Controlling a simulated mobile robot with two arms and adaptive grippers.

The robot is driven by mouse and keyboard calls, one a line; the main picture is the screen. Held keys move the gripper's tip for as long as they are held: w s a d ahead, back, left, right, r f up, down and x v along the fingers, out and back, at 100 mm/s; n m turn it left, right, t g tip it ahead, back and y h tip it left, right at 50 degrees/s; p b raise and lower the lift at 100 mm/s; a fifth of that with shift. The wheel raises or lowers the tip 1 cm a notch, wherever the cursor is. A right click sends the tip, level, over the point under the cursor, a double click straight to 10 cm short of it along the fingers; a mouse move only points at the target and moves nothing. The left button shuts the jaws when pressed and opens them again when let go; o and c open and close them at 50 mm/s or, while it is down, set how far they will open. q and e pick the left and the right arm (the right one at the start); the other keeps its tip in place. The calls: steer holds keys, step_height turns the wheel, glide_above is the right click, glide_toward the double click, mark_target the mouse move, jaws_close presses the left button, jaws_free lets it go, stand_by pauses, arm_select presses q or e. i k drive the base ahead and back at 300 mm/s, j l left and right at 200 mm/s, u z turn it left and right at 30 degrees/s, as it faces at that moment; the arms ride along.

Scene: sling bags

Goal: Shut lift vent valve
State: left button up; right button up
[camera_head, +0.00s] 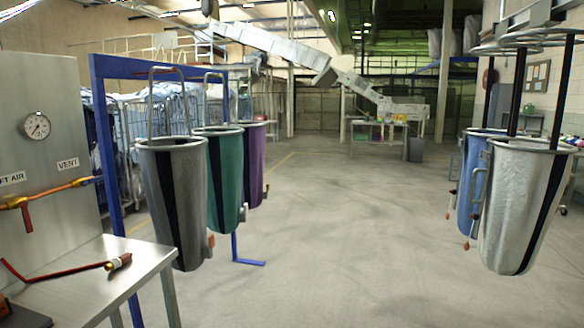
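A grey metal panel (50,110) stands at the left edge with a round dial gauge (36,126). A VENT label (68,164) sits above the right end of a yellow-orange pipe (55,190). Below this label an orange fitting (83,182) lies roughly in line with the pipe; it is too small to tell its valve handle clearly. Under the partly cut-off label ending in "FT AIR" (12,178), an orange-red lever (26,218) points down from the pipe. Neither of my grippers shows in the head view.
A metal table (95,275) stands before the panel, with a dark red hose or rod and a brass-coloured end piece (118,262) on it. Grey (175,200), green and purple bags hang beside a blue frame (112,190). Blue and white bags (515,210) hang at right. The middle floor is clear.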

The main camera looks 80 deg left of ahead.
mark_target(85, 184)
steer(key=u, duration=2.85)
steer(key=i+j+u, duration=0.5)
steer(key=u, duration=0.2)
steer(key=i+u, duration=0.35)
steer(key=j, duration=0.05)
